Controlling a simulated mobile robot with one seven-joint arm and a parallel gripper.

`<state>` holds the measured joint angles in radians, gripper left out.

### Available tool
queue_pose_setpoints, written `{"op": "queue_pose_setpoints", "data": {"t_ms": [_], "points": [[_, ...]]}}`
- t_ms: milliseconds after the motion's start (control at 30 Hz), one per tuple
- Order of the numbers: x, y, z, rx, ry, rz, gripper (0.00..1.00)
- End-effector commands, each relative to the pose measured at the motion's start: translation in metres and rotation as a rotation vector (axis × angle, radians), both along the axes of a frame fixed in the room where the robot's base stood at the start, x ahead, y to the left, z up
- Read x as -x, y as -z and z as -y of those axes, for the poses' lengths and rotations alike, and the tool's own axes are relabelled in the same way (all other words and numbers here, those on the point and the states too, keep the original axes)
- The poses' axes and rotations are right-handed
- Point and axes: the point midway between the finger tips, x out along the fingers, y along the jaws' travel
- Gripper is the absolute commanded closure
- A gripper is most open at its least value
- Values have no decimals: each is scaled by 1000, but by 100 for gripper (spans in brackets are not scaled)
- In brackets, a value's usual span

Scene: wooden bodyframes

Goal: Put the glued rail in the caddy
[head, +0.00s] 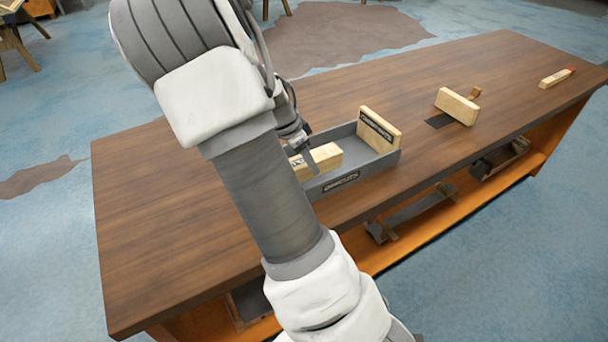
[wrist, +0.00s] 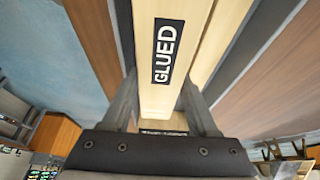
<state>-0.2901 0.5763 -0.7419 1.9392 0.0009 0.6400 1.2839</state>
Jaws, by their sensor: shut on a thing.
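The glued rail, a pale wooden block with a black "GLUED" label, lies between my fingers in the wrist view (wrist: 177,55). My gripper (wrist: 160,105) is shut on it. In the head view my gripper (head: 308,160) is partly hidden behind my arm. The pale block at its fingers (head: 322,158) appears to be this rail, within the left part of the grey caddy (head: 378,170). I cannot tell whether the rail touches the caddy floor. The caddy is an open tray with a dark label on its front wall; its left end is hidden by my arm.
Another labelled wooden block (head: 380,128) stands at the caddy's right end. Farther right on the brown table (head: 150,210) are a tilted block (head: 457,105) by a dark patch and a small red-tipped block (head: 556,78). The table's left part is clear. Dark items lie on the lower shelf.

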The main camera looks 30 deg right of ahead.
Motion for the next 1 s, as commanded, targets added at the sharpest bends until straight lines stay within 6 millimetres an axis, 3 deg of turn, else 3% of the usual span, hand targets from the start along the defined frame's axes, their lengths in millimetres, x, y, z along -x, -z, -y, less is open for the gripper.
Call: {"op": "queue_pose_setpoints", "data": {"t_ms": [167, 433, 833, 867, 900, 1000], "points": [[0, 7, -8, 1, 1, 1, 100], [1, 43, -8, 2, 3, -1, 100], [0, 49, -8, 2, 0, 2, 100], [0, 48, -8, 1, 1, 1, 37], [0, 48, -8, 1, 1, 1, 30], [1, 48, -8, 1, 1, 1, 28]]}}
